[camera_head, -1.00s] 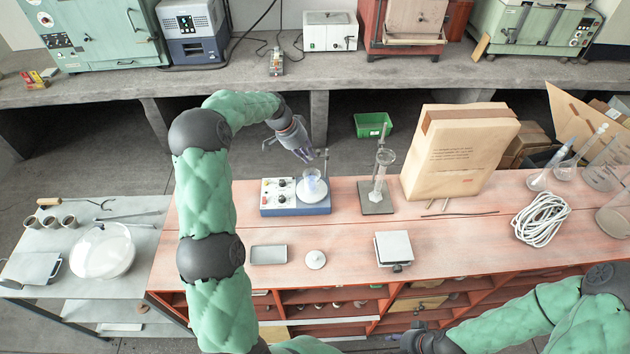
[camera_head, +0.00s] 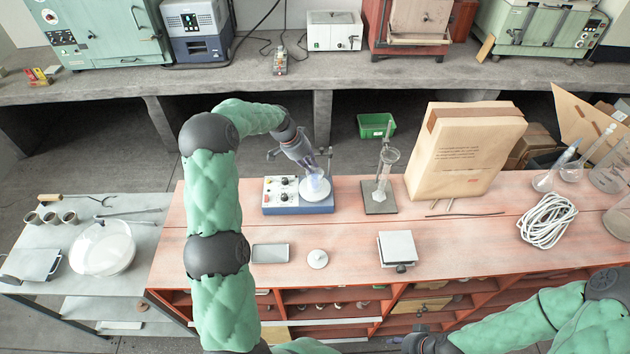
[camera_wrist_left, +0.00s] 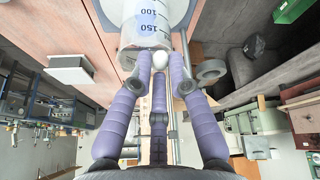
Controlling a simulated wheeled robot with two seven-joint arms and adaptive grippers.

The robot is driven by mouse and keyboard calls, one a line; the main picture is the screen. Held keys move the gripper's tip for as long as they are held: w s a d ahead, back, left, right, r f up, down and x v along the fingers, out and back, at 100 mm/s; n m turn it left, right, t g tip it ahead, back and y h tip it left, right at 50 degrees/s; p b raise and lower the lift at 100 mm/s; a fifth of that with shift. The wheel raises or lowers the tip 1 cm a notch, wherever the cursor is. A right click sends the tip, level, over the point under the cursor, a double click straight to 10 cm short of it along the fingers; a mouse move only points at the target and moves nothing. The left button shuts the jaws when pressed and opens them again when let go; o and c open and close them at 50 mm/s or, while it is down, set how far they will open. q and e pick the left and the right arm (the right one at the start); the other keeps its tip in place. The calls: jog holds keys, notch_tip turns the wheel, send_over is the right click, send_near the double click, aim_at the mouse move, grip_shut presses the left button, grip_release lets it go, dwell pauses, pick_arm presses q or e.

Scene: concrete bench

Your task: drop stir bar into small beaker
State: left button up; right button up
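The small beaker (camera_head: 317,186) is clear glass and stands on the round white plate of a blue stirrer (camera_head: 297,207) on the red bench. In the left wrist view the beaker (camera_wrist_left: 147,28) shows its 100 and 150 marks close beyond the fingertips. My left gripper (camera_head: 314,170) is just above and at the beaker in the head view. In the left wrist view its purple fingers (camera_wrist_left: 159,68) close around a small white rounded thing, the stir bar (camera_wrist_left: 160,60), seen nearly end-on near the beaker's rim. My right gripper (camera_head: 412,342) is low at the bottom edge, its fingers unclear.
A glass cylinder on a stand (camera_head: 383,180) is right of the stirrer. A cardboard-coloured bag (camera_head: 465,155) and a white coiled cable (camera_head: 546,220) stand farther right. A grey tray (camera_head: 270,253), a white lid (camera_head: 317,259) and a small lab jack (camera_head: 397,248) lie in front.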

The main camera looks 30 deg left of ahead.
pick_arm(q)
jog(key=o, duration=0.5)
jog(key=shift+c, duration=0.2)
jog(key=v, duration=1.2)
